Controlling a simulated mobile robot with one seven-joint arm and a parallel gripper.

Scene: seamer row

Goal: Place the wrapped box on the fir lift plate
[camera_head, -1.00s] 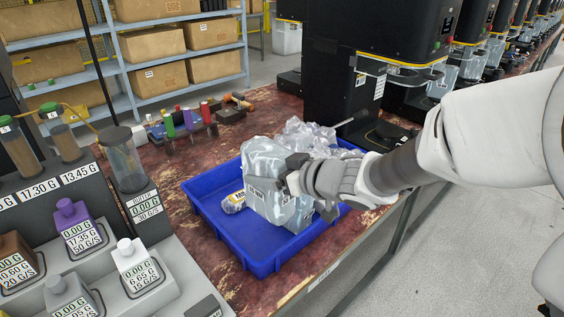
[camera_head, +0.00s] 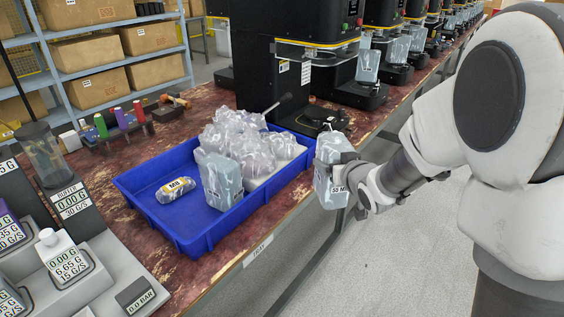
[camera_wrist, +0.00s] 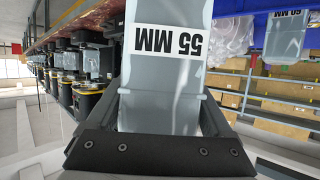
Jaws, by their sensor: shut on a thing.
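My gripper (camera_head: 352,188) is shut on a wrapped box (camera_head: 328,178), a pale grey-blue block in clear film. It holds the box upright in the air just outside the tray's right end. In the wrist view the held box (camera_wrist: 165,80) fills the middle between the fingers, and its label reads 55 MM, upside down. A machine (camera_head: 265,70) stands behind the tray, with a dark round plate (camera_head: 325,117) low at its front. Similar machines run back to the right, several with wrapped boxes at them. No fir marking is readable, so I cannot tell which plate is fir.
The blue tray (camera_head: 183,237) holds another wrapped box (camera_head: 218,180), crumpled clear bags (camera_head: 240,140) and a packet marked M8 (camera_head: 175,190). A dark stick (camera_head: 272,108) juts up behind the bags. A dispenser stand (camera_head: 70,200) is at left. The floor (camera_head: 400,260) right of the table is clear.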

